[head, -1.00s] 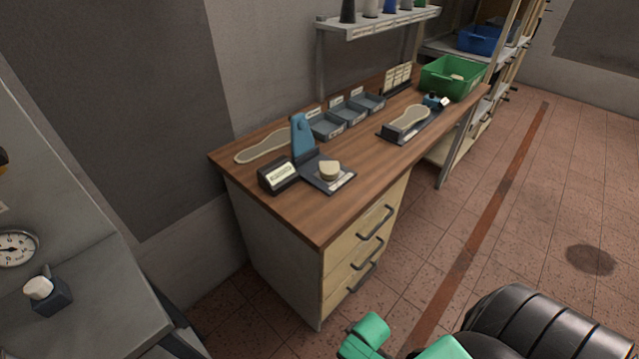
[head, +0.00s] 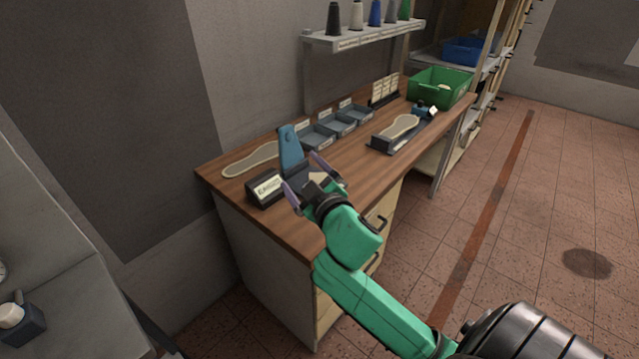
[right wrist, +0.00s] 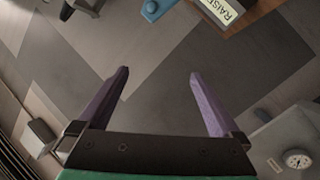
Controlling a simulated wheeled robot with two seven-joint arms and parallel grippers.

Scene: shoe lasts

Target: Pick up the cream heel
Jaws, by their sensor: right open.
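The cream heel (head: 317,178) lies on the dark plate of the stand with the blue upright (head: 291,150), near the front left of the wooden bench. My gripper covers most of the heel in the head view, and I cannot make it out in the right wrist view. My right gripper (head: 300,170) is open, its two purple fingers apart in front of and above the stand in the picture. The fingers also show empty in the right wrist view (right wrist: 159,73). I cannot tell its height above the heel. My left gripper is not in view.
A black box with a label (head: 265,189) stands left of the stand; it also shows in the right wrist view (right wrist: 222,12). A flat sole (head: 250,160), grey bins (head: 340,123), a tray with a shoe-shaped piece (head: 400,128) and a green crate (head: 440,88) are on the bench.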

